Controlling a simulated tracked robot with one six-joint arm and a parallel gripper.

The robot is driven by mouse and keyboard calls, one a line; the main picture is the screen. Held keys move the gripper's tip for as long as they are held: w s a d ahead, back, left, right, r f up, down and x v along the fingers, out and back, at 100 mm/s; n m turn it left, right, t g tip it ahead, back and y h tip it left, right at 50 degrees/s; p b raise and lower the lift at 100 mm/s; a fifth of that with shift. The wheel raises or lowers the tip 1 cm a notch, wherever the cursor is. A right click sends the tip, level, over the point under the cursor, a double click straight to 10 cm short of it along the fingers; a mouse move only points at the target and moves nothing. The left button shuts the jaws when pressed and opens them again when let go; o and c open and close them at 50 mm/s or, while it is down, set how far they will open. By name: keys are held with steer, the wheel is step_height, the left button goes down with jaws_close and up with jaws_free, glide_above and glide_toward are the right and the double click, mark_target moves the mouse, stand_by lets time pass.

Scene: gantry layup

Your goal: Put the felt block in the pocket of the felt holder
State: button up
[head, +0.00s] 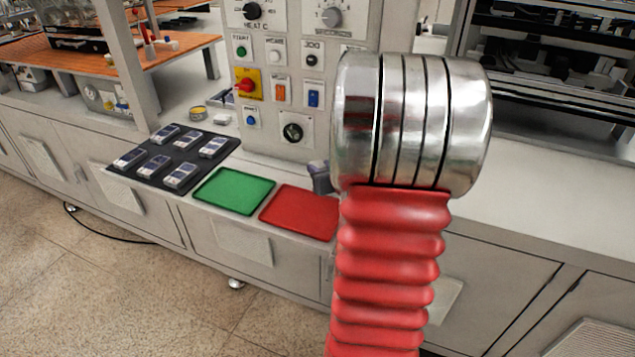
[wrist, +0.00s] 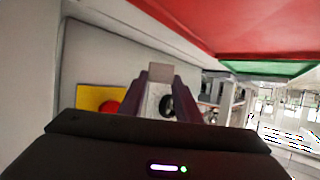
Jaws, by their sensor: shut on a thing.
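My gripper (wrist: 160,82) shows in the wrist view with its two dark purple fingers converging. It is shut on a small pale grey-beige block at the fingertips, which I take for the felt block (wrist: 160,72). In the head view my silver and red arm hides most of the gripper. A small grey-blue piece (head: 319,177) shows at the arm's left edge, behind the red tray; I cannot tell whether it is part of my gripper. I cannot make out the felt holder or its pocket in either view.
A red tray (head: 301,212) and a green tray (head: 233,191) lie along the bench's front edge. Left of them a black tray (head: 151,181) holds several handheld devices. A control panel (head: 290,75) with knobs and switches stands behind. The bench at right (head: 545,178) is clear.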

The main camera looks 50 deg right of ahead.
steer(key=shift+f, duration=0.1)
steer(key=shift+f, duration=2)
steer(key=shift+f, duration=0.1)
steer(key=o, duration=1)
steer(key=shift+r, duration=0.2)
